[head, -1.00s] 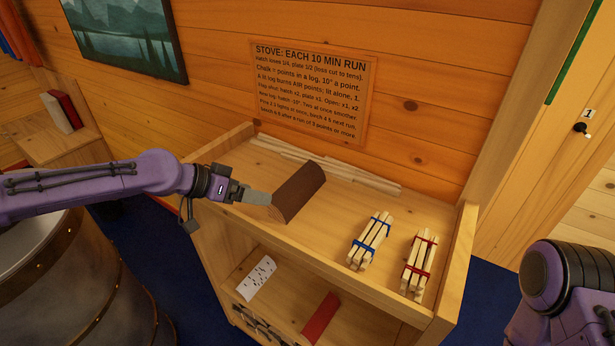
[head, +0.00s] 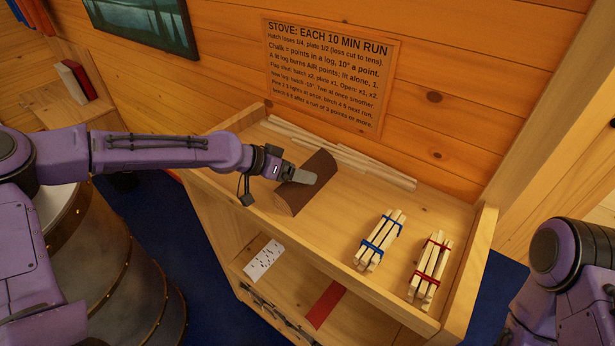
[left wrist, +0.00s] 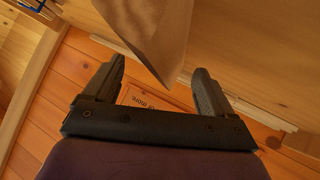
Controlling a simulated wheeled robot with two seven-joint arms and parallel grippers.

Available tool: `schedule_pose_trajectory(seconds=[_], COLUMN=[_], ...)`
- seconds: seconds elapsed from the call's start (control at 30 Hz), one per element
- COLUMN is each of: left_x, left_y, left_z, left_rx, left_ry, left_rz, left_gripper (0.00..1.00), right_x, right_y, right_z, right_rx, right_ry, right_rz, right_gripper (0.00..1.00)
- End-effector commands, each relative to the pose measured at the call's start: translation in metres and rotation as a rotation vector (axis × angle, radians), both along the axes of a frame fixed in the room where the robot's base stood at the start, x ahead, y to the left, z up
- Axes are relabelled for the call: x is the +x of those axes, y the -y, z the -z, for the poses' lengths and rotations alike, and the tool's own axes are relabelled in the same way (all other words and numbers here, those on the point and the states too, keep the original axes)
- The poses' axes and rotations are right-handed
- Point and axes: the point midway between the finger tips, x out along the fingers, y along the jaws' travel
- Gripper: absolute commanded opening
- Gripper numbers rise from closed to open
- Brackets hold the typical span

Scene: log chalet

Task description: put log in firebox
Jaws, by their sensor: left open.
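A brown split log (head: 307,184) lies slantwise on the top shelf of the wooden shelf unit in the head view. My left gripper (head: 303,176) is at the log's upper left side, its grey fingers overlapping the log in the picture. In the left wrist view the fingers (left wrist: 155,88) are spread apart, and a pale brown piece, likely the log (left wrist: 150,35), reaches down between and beyond them. I cannot tell whether they touch it. My right arm shows at the right edge, but its gripper is out of view. I see no firebox that I can name for sure.
Thin pale sticks (head: 340,155) lie along the back. The shelf unit's raised side (head: 468,275) bounds the right. A metal-banded drum (head: 125,270) stands at left.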

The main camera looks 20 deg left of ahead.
Motion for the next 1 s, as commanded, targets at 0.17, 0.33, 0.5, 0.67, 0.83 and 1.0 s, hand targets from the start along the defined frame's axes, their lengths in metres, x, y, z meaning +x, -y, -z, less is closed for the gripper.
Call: schedule_pose_trajectory(seconds=[0.17, 0.33, 0.5, 0.67, 0.83, 1.0], left_x=[0.01, 0.011, 0.011, 0.011, 0.011, 0.012], left_y=[0.011, 0.011, 0.011, 0.011, 0.011, 0.014], left_z=[0.011, 0.012, 0.012, 0.011, 0.01, -0.02], left_rx=[0.001, 0.0, 0.001, 0.0, 0.0, 0.001], left_ry=[-0.001, 0.001, 0.001, 0.002, 0.003, 0.004], left_rz=[-0.002, -0.003, -0.003, -0.004, -0.003, 0.003], left_gripper=[0.85, 0.85, 0.46, 0.07, 0.06, 0.0], right_x=[0.0, 0.0, 0.0, 0.0, 0.0, 0.0], right_y=[0.0, 0.0, 0.0, 0.0, 0.0, 0.0], right_z=[-0.005, -0.005, -0.005, -0.005, -0.006, -0.028], right_rx=[0.0, 0.0, 0.0, 0.0, 0.0, 0.0], right_ry=[0.0, 0.0, 0.0, 0.0, 0.0, 0.0], right_rz=[0.0, 0.0, 0.0, 0.0, 0.0, 0.0], right_gripper=[0.0, 0.0, 0.0, 0.0, 0.0, 0.0])
